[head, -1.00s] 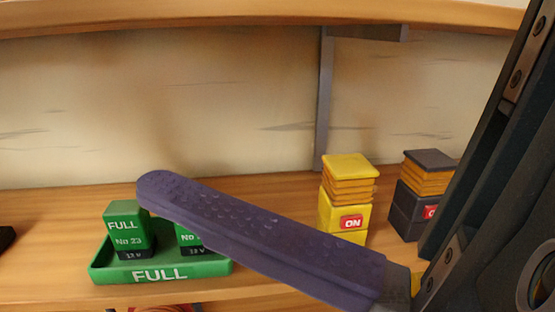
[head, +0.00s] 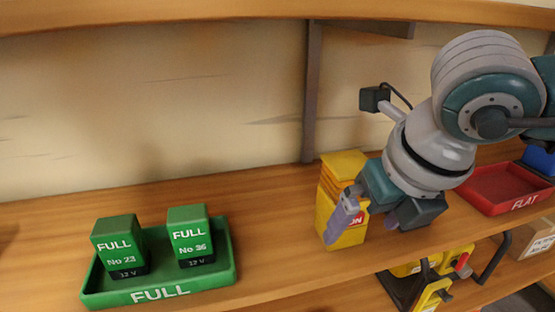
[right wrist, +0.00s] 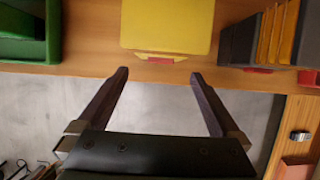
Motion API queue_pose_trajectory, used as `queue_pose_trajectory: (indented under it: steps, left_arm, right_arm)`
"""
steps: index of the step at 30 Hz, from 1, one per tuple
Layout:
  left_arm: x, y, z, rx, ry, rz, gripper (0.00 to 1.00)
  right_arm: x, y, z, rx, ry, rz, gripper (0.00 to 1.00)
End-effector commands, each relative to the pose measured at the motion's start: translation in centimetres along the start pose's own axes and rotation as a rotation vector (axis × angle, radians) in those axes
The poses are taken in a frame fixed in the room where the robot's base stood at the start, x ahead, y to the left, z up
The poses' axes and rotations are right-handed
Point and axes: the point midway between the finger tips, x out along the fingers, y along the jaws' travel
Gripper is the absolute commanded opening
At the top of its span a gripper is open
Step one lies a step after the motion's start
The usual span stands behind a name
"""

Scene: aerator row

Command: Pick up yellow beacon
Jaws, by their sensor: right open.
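The yellow beacon (head: 330,190) stands upright on the wooden shelf, right of the green tray; my right gripper partly covers it in the head view. It also shows in the right wrist view as a yellow block (right wrist: 168,22) at the top centre. My right gripper (head: 364,228) is in front of the beacon with its purple fingers apart. In the right wrist view the gripper (right wrist: 160,73) is open and empty, and the beacon lies just beyond its fingertips, roughly centred between them. My left gripper is not in view.
A green FULL tray (head: 160,294) holds two green batteries at left. A red FLAT tray (head: 497,204) is at right. A dark beacon (right wrist: 240,38) with orange bands stands right of the yellow one in the wrist view. Yellow-and-black items (head: 430,292) sit below the shelf.

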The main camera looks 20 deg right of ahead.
Motion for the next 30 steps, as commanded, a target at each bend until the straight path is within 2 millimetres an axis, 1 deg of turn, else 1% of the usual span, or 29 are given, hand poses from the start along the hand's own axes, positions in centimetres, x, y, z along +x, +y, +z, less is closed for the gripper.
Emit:
queue_pose_trajectory:
  steps: [7,12,16,18,21,27,28,30]
  left_arm:
    - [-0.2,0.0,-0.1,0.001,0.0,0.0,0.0]
    - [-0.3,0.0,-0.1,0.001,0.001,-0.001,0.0]
    - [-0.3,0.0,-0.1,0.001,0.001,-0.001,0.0]
    - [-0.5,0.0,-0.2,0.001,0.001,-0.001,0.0]
    - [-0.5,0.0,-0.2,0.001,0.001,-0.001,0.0]
    - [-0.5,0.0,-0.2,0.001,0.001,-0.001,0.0]
    - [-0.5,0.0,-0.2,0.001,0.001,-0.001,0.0]
    - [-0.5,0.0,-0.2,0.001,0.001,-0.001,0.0]
  right_arm:
    - [0.6,0.1,1.6,0.002,-0.002,0.002,1.0]
    - [1.6,0.1,3.9,0.002,-0.002,0.002,1.0]
    - [2.1,0.1,5.3,0.001,-0.001,0.003,1.0]
    - [2.8,0.1,5.0,0.0,0.002,0.003,1.0]
    - [3.2,0.1,5.0,-0.001,0.001,0.004,1.0]
    - [3.3,0.1,5.0,-0.001,0.0,0.004,1.0]
    - [3.3,0.1,5.0,-0.001,0.0,0.004,0.98]
    - [3.3,0.1,5.0,-0.001,0.0,0.004,0.9]
